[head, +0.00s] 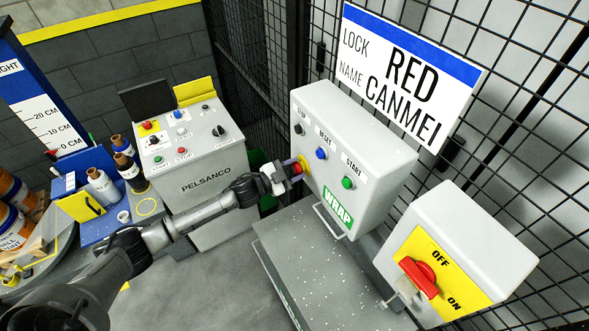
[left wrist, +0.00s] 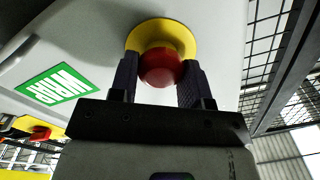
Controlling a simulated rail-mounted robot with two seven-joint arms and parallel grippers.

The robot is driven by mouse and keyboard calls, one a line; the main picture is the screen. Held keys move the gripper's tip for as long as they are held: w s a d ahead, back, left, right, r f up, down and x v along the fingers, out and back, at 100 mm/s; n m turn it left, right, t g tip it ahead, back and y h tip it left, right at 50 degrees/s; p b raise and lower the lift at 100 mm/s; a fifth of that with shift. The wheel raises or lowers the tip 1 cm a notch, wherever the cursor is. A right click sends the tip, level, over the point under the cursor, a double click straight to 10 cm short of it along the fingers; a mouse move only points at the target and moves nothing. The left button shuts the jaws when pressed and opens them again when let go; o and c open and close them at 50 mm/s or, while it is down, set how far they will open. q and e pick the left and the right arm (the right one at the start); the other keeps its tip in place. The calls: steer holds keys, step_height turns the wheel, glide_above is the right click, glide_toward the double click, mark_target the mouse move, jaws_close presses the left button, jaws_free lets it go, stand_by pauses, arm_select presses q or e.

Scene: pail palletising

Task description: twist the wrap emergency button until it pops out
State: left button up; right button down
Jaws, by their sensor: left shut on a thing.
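The wrap emergency button (left wrist: 160,68) is a red mushroom head on a yellow round collar (left wrist: 162,36). It sits on the left part of the grey WRAP control box (head: 350,150), below the black knob. My left gripper (head: 288,172) reaches the box from the left. In the left wrist view its two dark fingers (left wrist: 158,82) stand on either side of the red head, shut on it. In the head view the button (head: 297,169) is partly hidden by the gripper. Whether the button is in or out cannot be told. My right gripper is not in view.
A blue reset button (head: 321,153) and a green start button (head: 348,183) sit to the right on the same box. A grey isolator box with a red handle (head: 419,277) stands at lower right. The PELSANCO console (head: 205,185) is at left; wire mesh fencing stands behind.

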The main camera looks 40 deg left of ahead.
arm_select(q)
steer(key=o, duration=0.8)
steer(key=shift+o, duration=0.5)
steer(key=b+v, duration=0.1)
steer(key=v, duration=1.2)
steer(key=shift+s+a+b, duration=0.2)
steer(key=shift+s+b, duration=0.15)
